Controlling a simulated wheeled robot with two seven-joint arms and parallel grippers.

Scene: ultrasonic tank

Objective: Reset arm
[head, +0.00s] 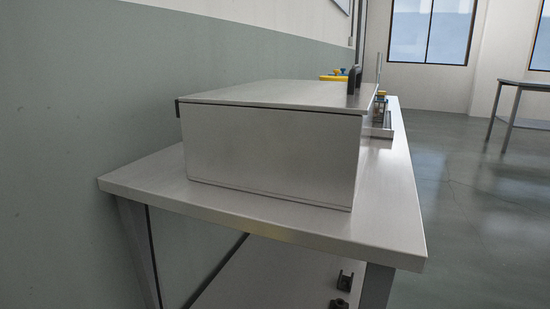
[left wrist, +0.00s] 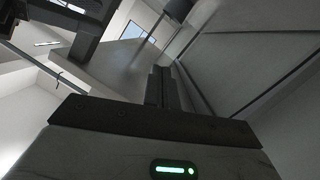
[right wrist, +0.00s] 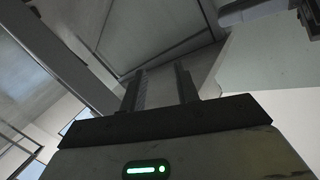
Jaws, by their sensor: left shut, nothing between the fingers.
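My left gripper shows in the left wrist view (left wrist: 162,88), with its two fingers close together and nothing between them. My right gripper shows in the right wrist view (right wrist: 161,88), with its two fingers apart and an empty gap between them. Neither gripper can be clearly made out in the head view. A boxy stainless steel tank (head: 270,158) with a flat lid (head: 280,94) lying closed on it stands on a steel table (head: 385,215). A black handle (head: 354,79) stands up at the lid's right side.
Yellow-topped items (head: 333,78) and a small metal rack (head: 382,122) stand behind the tank, partly hidden. Two small dark parts (head: 345,280) show low by the lower shelf. A green-grey wall (head: 80,100) borders the left. Open floor (head: 470,220) lies right, with another table (head: 525,85) beyond.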

